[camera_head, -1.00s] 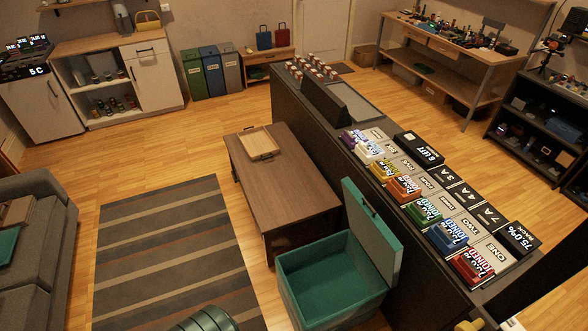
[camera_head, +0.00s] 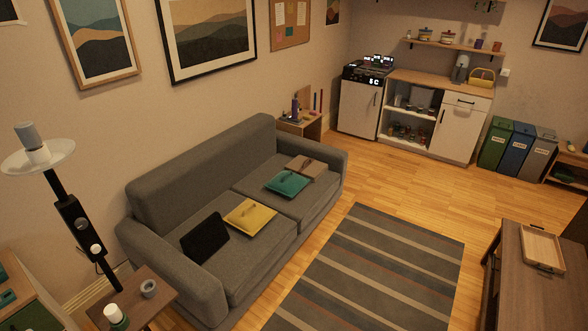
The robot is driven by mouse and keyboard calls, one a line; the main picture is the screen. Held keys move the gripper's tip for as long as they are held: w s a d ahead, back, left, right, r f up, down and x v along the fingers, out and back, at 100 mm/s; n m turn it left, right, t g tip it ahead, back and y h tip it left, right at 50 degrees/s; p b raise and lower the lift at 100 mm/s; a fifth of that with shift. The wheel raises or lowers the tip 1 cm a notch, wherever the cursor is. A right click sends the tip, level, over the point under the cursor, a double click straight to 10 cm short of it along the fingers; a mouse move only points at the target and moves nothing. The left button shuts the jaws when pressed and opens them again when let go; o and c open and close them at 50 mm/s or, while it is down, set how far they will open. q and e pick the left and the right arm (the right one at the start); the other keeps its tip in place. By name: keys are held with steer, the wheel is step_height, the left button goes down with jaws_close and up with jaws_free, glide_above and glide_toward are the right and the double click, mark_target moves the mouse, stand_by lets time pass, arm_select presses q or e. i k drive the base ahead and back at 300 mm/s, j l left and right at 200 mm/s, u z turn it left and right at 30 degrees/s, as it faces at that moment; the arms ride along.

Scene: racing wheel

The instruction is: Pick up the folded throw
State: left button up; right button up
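A grey sofa (camera_head: 160,204) stands along the left wall. Several flat pieces lie in a row on its seat: a black one (camera_head: 204,238) at the near end, a yellow one (camera_head: 250,214), a teal one (camera_head: 288,183), and a brown one (camera_head: 307,167) at the far end. The yellow, teal and brown pieces look like folded cloths, each with a small raised strip on top. I cannot tell which of them is the throw. Neither of my grippers is in view.
A striped rug (camera_head: 372,270) covers open floor before the sofa. A low wooden table (camera_head: 510,290) with a tray (camera_head: 543,248) stands at right. A small side table (camera_head: 135,297) and a lamp-like stand (camera_head: 68,210) are at near left. Cabinets (camera_head: 440,115) and bins (camera_head: 516,147) stand behind.

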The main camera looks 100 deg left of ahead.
mark_target(312, 169)
steer(key=k+u, duration=0.1)
steer(key=u, duration=0.3)
steer(key=k+u, duration=0.1)
steer(key=u, duration=0.3)
steer(key=k+j+u, duration=0.1)
steer(key=u, duration=0.3)
steer(key=j+u, duration=0.1)
steer(key=u, duration=0.3)
steer(key=i+j+u, duration=0.15)
steer(key=u, duration=0.25)
steer(key=i+j+u, duration=0.15)
steer(key=u, duration=0.25)
steer(key=i+j+u, duration=0.15)
steer(key=u, duration=0.3)
steer(key=i+u, duration=0.25)
steer(key=u, duration=0.15)
steer(key=i+l, duration=0.1)
steer(key=i, duration=0.65)
steer(key=i+l, duration=0.15)
steer(key=i, duration=0.6)
steer(key=i+l, duration=0.4)
